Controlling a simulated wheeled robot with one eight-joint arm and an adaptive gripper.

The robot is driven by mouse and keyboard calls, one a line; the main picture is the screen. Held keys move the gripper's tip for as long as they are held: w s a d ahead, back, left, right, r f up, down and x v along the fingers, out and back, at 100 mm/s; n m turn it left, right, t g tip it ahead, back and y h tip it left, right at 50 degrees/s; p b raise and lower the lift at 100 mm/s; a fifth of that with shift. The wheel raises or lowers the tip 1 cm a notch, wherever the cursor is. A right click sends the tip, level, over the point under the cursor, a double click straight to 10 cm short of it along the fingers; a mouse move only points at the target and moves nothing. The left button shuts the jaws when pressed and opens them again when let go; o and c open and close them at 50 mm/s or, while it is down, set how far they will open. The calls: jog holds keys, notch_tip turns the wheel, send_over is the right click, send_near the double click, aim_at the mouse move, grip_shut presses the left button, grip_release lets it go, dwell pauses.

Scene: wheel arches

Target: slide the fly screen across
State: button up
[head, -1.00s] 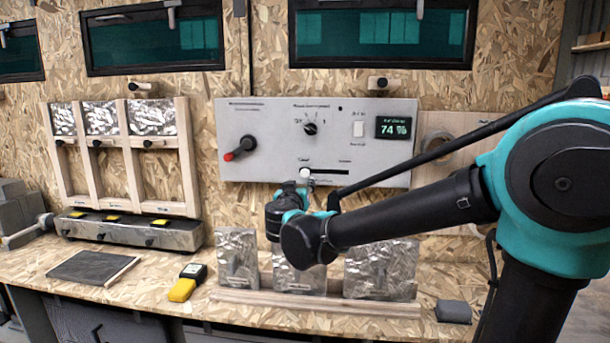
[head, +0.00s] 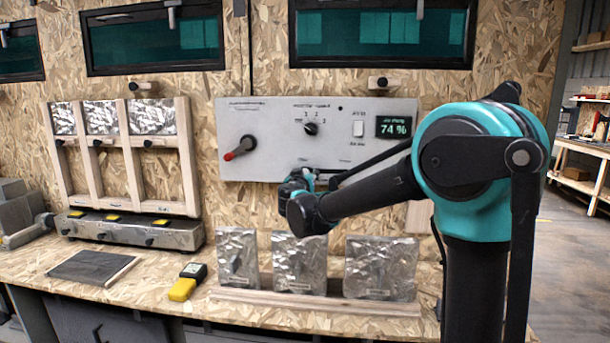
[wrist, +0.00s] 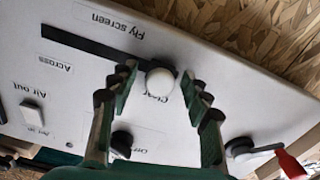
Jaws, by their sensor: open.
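The fly screen slider is a round white knob (wrist: 160,82) in a dark slot (wrist: 85,46) on the grey panel (head: 275,140). In the wrist view the knob is at the slot's end beside the label "Clear", and "Across" is by the far part of the slot. My gripper (wrist: 158,76) is open, with a finger on each side of the knob. I cannot tell whether either finger touches it. In the head view my gripper (head: 305,178) is at the panel's lower edge and hides the knob and most of the slot.
Foil-faced blocks (head: 300,265) stand on the bench below. A yellow tool (head: 182,288) lies left of them.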

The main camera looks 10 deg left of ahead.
jog(key=shift+c, duration=0.4)
grip_shut()
jog(key=d, duration=1.2)
jog(key=shift+s+d, duration=0.2)
jog(key=shift+d, duration=0.1)
jog(key=shift+r, duration=0.1)
jog(key=shift+o, duration=0.4)
grip_release()
jog(key=shift+d, duration=0.15)
